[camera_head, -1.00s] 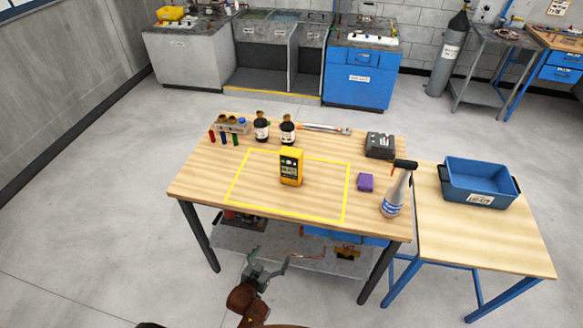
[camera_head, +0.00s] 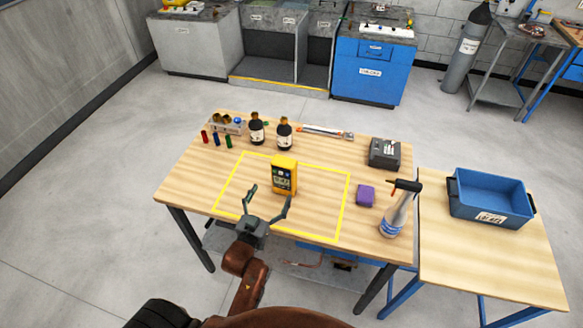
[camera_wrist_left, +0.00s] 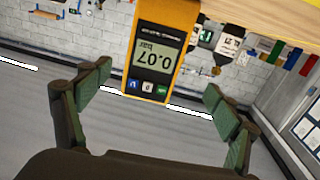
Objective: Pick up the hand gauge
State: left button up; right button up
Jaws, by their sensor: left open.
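The hand gauge (camera_head: 284,176) is a yellow handheld device with a dark face, standing upright inside the yellow outlined rectangle on the wooden table. In the left wrist view the hand gauge (camera_wrist_left: 160,48) shows upside down with its display reading 0.07, ahead of and between the finger directions. My left gripper (camera_head: 269,200) is open and empty, just in front of the gauge and apart from it. In the left wrist view, its two green-padded fingers (camera_wrist_left: 155,100) are spread wide. My right gripper is not in view.
On the wooden table (camera_head: 190,188) stand two dark bottles (camera_head: 270,133), a spray bottle (camera_head: 395,215), a purple block (camera_head: 365,195) and a dark grey box (camera_head: 384,153). A blue bin (camera_head: 490,200) sits on the side table. The table around the gauge is clear.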

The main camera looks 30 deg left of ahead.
aim_at(282, 178)
pick_arm(q)
jog(key=shift+w+r, duration=0.1)
jog(key=shift+w, duration=0.9)
jog(key=w, duration=0.3)
jog(key=shift+w+r, duration=0.15)
jog(key=shift+w, duration=0.25)
jog(key=w, duration=0.2)
jog(key=shift+w+a, duration=0.1)
jog(key=shift+w, duration=0.3)
jog(key=c, duration=1.6)
jog(key=shift+c, duration=0.3)
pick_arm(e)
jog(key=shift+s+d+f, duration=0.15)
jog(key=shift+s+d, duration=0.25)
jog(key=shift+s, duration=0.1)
pick_arm(q)
jog(key=shift+r, duration=0.1)
